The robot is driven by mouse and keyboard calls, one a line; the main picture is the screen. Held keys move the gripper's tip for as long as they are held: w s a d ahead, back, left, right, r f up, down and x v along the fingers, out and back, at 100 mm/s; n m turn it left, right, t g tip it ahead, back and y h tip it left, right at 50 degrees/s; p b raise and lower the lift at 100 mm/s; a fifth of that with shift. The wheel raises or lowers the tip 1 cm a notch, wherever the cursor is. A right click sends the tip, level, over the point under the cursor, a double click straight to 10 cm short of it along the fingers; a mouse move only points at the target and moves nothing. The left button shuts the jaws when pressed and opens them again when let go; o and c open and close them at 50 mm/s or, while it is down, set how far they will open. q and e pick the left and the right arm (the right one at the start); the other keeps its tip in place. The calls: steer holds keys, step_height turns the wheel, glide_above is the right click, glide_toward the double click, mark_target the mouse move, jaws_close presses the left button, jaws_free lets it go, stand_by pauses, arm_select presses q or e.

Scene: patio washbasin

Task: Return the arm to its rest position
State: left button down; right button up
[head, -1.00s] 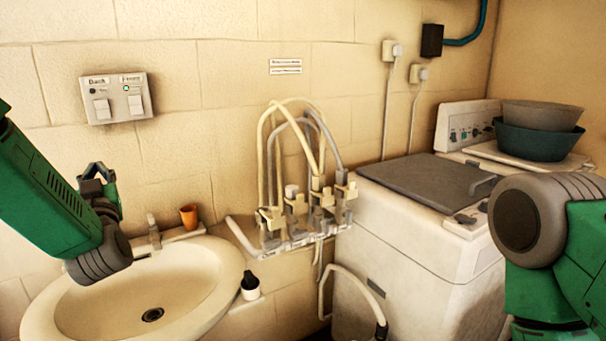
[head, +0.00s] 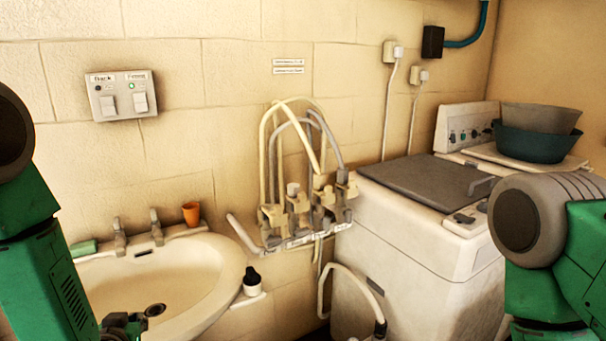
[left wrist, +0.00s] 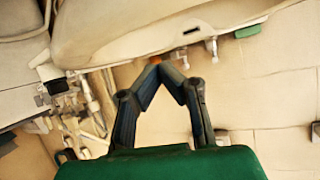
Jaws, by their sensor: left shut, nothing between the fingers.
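My left arm (head: 45,270) comes in along the left edge of the head view and hangs down beside the basin. The left gripper (head: 138,320) shows at the bottom edge of that view, dark and partly cut off, in front of the basin's bowl. In the left wrist view its two fingers (left wrist: 160,64) meet at the tips, with nothing between them. My right arm (head: 560,240) is bent at the right edge of the head view; its gripper is out of view.
A white washbasin (head: 215,262) with taps, an orange cup (head: 191,213) and green soap (head: 84,247) is near the left arm. Hoses and valves (head: 300,215) are on the wall. A washing machine (head: 415,235) stands at right. A switch panel (head: 122,96) is above the basin.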

arm_select(q)
steer(key=s+d+f+m+g+h, duration=0.1)
steer(key=s+d+f+g+h, duration=0.15)
steer(key=s+f+g, duration=0.7)
steer(key=s+d+f+g, duration=0.1)
steer(key=s+f, duration=0.3)
steer(key=s, duration=0.9)
steer(key=s+d+f+g, duration=0.2)
steer(key=s+f, duration=0.1)
steer(key=s, duration=1)
step_height(320, 180, down, 7)
steer(key=w+m+b, duration=0.1)
steer(key=w+b, duration=0.1)
steer(key=b, duration=0.5)
steer(key=shift+w+d+t+h, duration=0.3)
steer(key=shift+d+t+h, duration=0.05)
steer(key=shift+h, duration=0.1)
steer(key=shift+d+r, duration=0.1)
steer(key=shift+w, duration=0.1)
